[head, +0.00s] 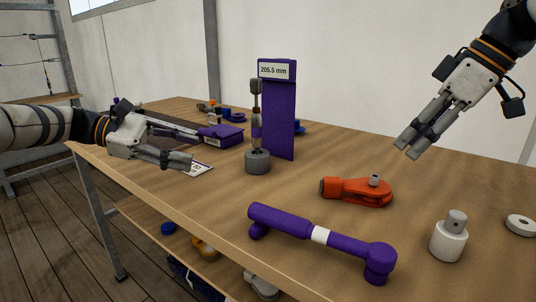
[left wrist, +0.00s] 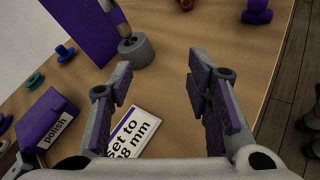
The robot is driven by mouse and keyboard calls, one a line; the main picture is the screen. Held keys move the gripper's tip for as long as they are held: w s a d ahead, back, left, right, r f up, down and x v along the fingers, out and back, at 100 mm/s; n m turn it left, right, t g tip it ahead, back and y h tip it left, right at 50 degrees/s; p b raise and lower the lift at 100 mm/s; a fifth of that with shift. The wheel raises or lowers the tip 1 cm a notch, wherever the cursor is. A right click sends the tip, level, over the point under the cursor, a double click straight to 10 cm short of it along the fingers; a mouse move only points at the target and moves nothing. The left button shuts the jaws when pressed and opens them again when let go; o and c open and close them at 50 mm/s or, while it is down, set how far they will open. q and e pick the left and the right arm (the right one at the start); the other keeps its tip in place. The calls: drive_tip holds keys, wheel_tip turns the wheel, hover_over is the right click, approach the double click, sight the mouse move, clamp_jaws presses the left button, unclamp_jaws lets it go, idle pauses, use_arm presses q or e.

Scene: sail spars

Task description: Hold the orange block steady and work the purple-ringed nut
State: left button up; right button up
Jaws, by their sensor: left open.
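The orange block (head: 350,191), a rounded orange-red piece with a small grey pin on top, lies on the table right of centre. Its edge shows at the top of the left wrist view (left wrist: 187,4). A grey upright spindle with a purple ring (head: 257,131) stands in a round grey base (head: 258,162); I take the ring to be the purple-ringed nut. My left gripper (head: 190,162) is open and empty, left of that base and above a card; its fingers also show in the left wrist view (left wrist: 165,85). My right gripper (head: 409,150) hangs above and right of the orange block, apart from it. Its finger gap is unclear.
A purple panel labelled 205.5 mm (head: 279,120) stands behind the spindle. A purple bar tool (head: 285,222) lies in front. A white-grey cylinder (head: 448,243) and pale ring (head: 521,225) are at right. A "set to" card (left wrist: 130,130) and purple polish box (left wrist: 45,120) lie at left.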

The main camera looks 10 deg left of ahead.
sight(325, 178)
use_arm(q)
drive_tip(key=d+g, duration=0.1)
drive_tip(key=d, duration=0.5)
drive_tip(key=d+n+g, duration=0.1)
drive_tip(key=d, duration=0.5)
drive_tip(key=w+d+g, duration=0.1)
drive_tip(key=d, duration=0.5)
drive_tip(key=shift+d+r+n, duration=0.1)
drive_tip(key=shift+n, duration=0.2)
drive_tip(key=x, duration=1.2)
drive_tip(key=shift+s+f, duration=0.1)
drive_tip(key=shift+f, duration=0.1)
clamp_jaws()
drive_tip(key=shift+f, duration=0.2)
